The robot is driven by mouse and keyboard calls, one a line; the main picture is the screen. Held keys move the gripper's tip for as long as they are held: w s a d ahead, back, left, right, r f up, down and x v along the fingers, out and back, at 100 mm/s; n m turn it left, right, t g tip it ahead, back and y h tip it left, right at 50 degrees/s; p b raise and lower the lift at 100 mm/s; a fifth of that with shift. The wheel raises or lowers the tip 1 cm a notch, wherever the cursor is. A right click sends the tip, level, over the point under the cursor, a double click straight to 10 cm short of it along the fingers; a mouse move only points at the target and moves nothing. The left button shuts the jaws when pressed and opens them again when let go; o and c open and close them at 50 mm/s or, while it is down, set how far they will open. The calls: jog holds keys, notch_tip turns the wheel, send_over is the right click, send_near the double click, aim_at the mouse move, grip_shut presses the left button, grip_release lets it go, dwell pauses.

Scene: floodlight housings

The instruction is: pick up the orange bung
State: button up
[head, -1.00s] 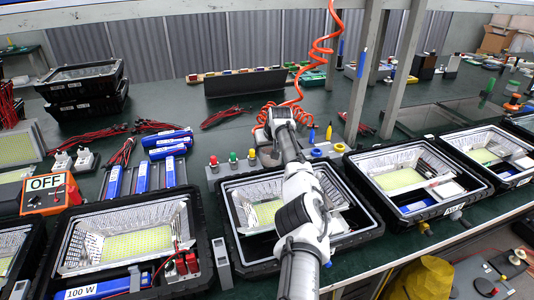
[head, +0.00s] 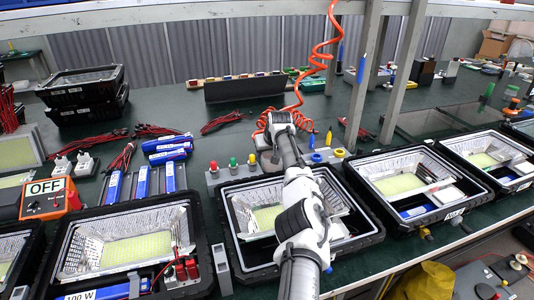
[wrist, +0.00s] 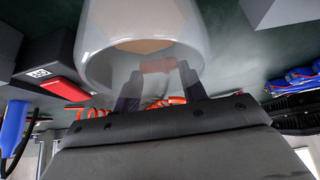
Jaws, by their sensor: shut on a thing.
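In the wrist view, a small orange-red piece, which looks like the orange bung (wrist: 158,66), sits between the fingertips of my gripper (wrist: 160,77). The dark fingers are shut on it from both sides. A large pale, see-through rounded shape overlaps that spot, so the lower part of the bung is unclear. In the head view my arm covers the bung, and the fingers cannot be made out; the arm's end is above the row of coloured plugs behind the middle housing.
A red plug (head: 213,166), green plug (head: 232,162) and yellow plug (head: 252,160) stand left of my arm; a blue plug (head: 316,157) stands right. An open floodlight housing (head: 352,240) lies beneath my arm. A coiled orange hose (head: 318,60) hangs behind.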

notch_tip(320, 180, up, 28)
jog(key=p, duration=1)
jog(key=shift+f, duration=0.1)
